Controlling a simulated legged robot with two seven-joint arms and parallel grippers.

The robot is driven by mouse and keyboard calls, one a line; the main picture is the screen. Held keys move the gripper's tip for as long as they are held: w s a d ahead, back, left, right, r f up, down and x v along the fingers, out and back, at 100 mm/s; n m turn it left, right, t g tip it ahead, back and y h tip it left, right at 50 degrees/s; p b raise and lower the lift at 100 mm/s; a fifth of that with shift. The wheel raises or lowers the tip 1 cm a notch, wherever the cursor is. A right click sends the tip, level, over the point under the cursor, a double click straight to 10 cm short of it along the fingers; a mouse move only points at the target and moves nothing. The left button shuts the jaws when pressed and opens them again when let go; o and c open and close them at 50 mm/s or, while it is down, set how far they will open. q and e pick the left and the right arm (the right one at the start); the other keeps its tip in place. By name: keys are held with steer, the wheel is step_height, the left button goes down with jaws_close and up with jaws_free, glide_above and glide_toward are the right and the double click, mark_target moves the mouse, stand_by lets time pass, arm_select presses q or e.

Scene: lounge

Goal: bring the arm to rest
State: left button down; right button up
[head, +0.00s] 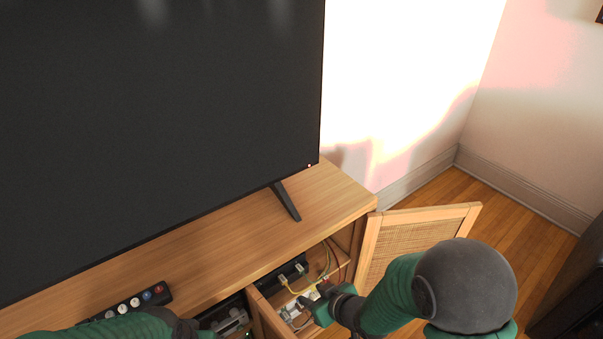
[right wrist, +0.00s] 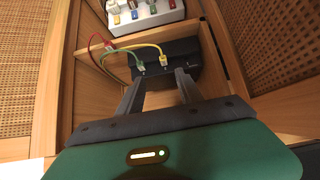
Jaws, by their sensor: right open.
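My right gripper (head: 316,298) reaches into the open compartment of the wooden TV cabinet (head: 325,192). In the right wrist view its two dark fingers (right wrist: 160,86) are apart with nothing between them. The box also shows in the head view (head: 282,276). My left arm (head: 110,328) shows at the bottom left of the head view, and its gripper is out of frame.
The woven cabinet door (head: 412,238) stands open beside my right arm. A white strip with coloured plugs (right wrist: 150,14) lies beyond the black box. A large TV (head: 160,120) and a remote (head: 133,302) are on the cabinet top. Wooden floor (head: 440,195) lies to the right.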

steer(key=s+d+r+m+g+h+p, duration=0.1)
steer(key=s+d+r+m+g+h, duration=0.25)
steer(key=s+d, duration=0.4)
steer(key=s+d+r+m+g+h+p, duration=0.1)
steer(key=s+d+r+m+g+h, duration=0.2)
steer(key=s+d, duration=0.45)
step_height(320, 180, up, 17)
steer(key=t+y+p, duration=0.1)
steer(key=p, duration=1.5)
steer(key=shift+a+r+p, duration=0.15)
steer(key=shift+a+p, duration=0.15)
steer(key=shift+a, duration=0.1)
steer(key=shift+s+y, duration=0.1)
steer(key=shift+y, duration=0.15)
